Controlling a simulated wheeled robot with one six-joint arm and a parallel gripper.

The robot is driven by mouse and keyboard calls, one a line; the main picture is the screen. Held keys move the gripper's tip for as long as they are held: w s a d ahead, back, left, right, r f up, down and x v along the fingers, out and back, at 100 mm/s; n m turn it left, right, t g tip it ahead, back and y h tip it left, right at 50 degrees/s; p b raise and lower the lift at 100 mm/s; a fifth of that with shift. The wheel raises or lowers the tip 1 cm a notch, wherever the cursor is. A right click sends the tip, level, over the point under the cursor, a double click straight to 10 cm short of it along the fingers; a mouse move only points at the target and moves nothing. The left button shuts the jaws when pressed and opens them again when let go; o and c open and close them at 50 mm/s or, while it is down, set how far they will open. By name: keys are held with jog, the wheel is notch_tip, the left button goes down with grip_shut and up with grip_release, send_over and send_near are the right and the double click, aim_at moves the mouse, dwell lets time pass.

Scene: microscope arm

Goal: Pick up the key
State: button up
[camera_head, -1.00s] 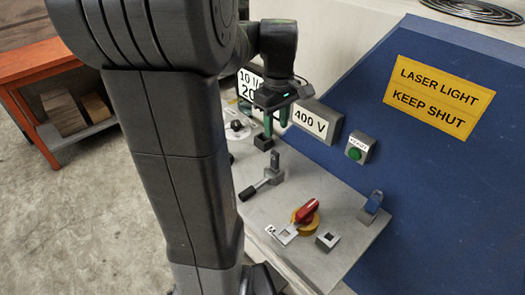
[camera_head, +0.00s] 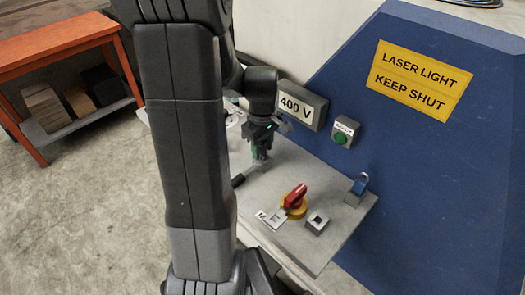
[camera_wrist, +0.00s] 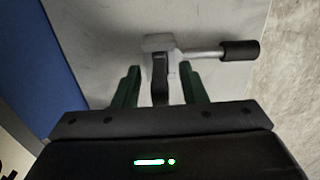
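A dark upright piece, which looks like the key (camera_wrist: 160,72), stands in a grey block (camera_wrist: 158,42) in the wrist view. A rod with a black grip (camera_wrist: 240,50) runs out from the block to the right. My gripper (camera_wrist: 159,84) is open, with a green finger on each side of the dark piece and gaps showing between. In the head view my gripper (camera_head: 261,152) points down at the panel, low over the block, and hides most of the key there.
The grey panel (camera_head: 262,198) also bears a red rotary switch (camera_head: 295,197), a white plate marked M (camera_head: 272,217), a square socket (camera_head: 317,223) and a blue padlock (camera_head: 357,186). Behind are a 400 V box (camera_head: 303,104) and a green button (camera_head: 340,137).

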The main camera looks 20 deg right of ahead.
jog(key=shift+f, duration=0.15)
grip_shut()
